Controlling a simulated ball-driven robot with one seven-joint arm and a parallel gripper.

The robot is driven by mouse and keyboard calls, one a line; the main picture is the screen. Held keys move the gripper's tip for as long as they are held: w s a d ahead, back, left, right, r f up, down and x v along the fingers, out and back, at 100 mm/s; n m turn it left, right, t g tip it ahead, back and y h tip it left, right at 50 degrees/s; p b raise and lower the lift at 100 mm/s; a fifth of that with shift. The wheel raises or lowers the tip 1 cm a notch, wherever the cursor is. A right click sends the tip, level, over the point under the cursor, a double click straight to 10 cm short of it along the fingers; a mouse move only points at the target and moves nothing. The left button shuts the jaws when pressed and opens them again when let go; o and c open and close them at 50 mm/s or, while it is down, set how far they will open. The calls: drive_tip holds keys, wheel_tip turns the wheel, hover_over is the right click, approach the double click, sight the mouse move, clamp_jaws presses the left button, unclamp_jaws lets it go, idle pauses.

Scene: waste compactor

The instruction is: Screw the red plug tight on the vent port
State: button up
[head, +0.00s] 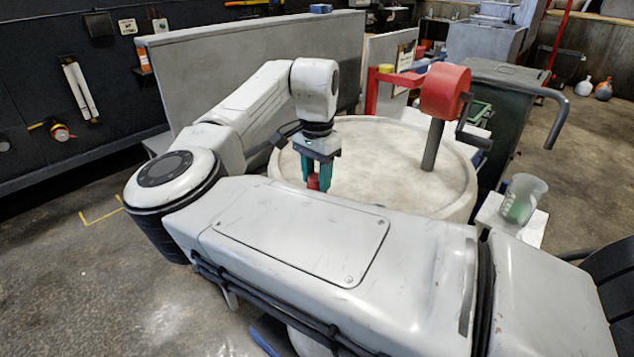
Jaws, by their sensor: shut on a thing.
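My gripper (318,172) points down over the near left part of a round pale drum top (385,160). Its green fingers are shut on a small red plug (313,182), of which only a small part shows between the fingertips. My own arm link crosses the front of the view and hides what lies below the plug. The vent port cannot be made out, so I cannot tell whether the plug touches it.
A red block on a grey post (443,92) stands at the right of the drum top. A clear beaker with green contents (521,198) stands on a white stand at the right. A grey panel (250,70) rises behind my arm. The drum's middle is clear.

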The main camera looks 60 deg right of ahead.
sight(317, 176)
drive_tip(key=shift+c, duration=0.9)
drive_tip(key=shift+r+p, duration=2.5)
drive_tip(key=shift+r, duration=0.05)
